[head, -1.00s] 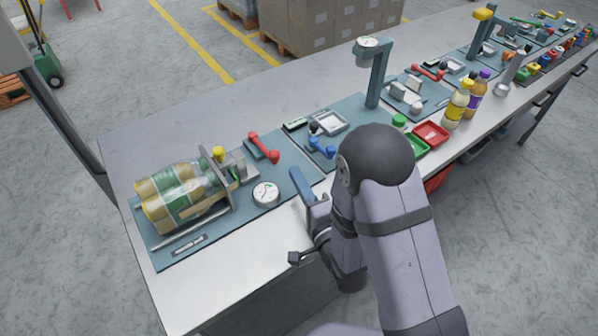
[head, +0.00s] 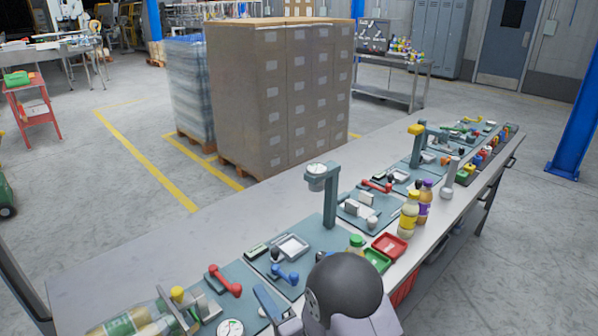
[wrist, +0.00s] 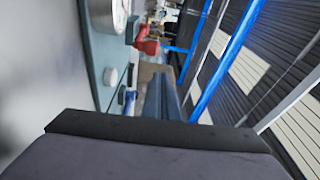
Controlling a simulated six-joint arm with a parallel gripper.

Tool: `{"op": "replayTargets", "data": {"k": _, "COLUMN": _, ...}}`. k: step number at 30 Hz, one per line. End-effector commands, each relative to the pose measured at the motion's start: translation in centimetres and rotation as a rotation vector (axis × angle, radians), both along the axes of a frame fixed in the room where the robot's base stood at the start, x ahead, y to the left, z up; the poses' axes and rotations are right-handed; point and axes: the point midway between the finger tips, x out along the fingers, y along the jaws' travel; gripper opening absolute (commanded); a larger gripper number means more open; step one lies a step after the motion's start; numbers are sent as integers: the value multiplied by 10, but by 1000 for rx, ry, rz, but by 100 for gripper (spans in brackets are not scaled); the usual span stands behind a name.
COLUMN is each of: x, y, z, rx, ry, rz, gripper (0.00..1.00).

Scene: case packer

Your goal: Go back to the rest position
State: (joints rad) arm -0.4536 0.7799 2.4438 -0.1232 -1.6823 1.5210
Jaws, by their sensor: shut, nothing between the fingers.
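My gripper (head: 268,303) shows at the bottom of the head view, partly hidden behind my own dark arm joint. It is over the near side of the bench (head: 165,258), just right of a white round dial (head: 230,328) and below a blue-handled tool (head: 285,274). Its fingers (wrist: 163,97) also show in the wrist view, as a narrow blue-grey shape beyond the dark wrist housing. They are shut with nothing between them. The wrist view is turned sideways, with a dial (wrist: 120,14) and a red handle (wrist: 146,40) near the fingers.
A red lever (head: 224,281) and clear-wrapped bottles (head: 130,322) are at the left end. A gauge post (head: 330,205), a red tray (head: 389,247), a green tray (head: 376,260) and a yellow-capped bottle (head: 409,214) stand to the right. Stacked cartons (head: 260,100) stand behind the bench.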

Motion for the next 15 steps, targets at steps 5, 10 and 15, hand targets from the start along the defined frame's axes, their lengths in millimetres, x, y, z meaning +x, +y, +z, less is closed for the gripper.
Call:
{"op": "replayTargets", "data": {"k": 5, "x": 78, "y": -7, "z": 69, "rx": -12, "ry": -55, "rz": -16, "gripper": 0}}
{"op": "replayTargets", "data": {"k": 10, "x": 148, "y": -40, "z": 152, "rx": -98, "ry": -110, "rz": -60, "gripper": 0}}
{"op": "replayTargets", "data": {"k": 15, "x": 183, "y": -119, "z": 183, "rx": -322, "ry": -71, "rz": -195, "gripper": 0}}
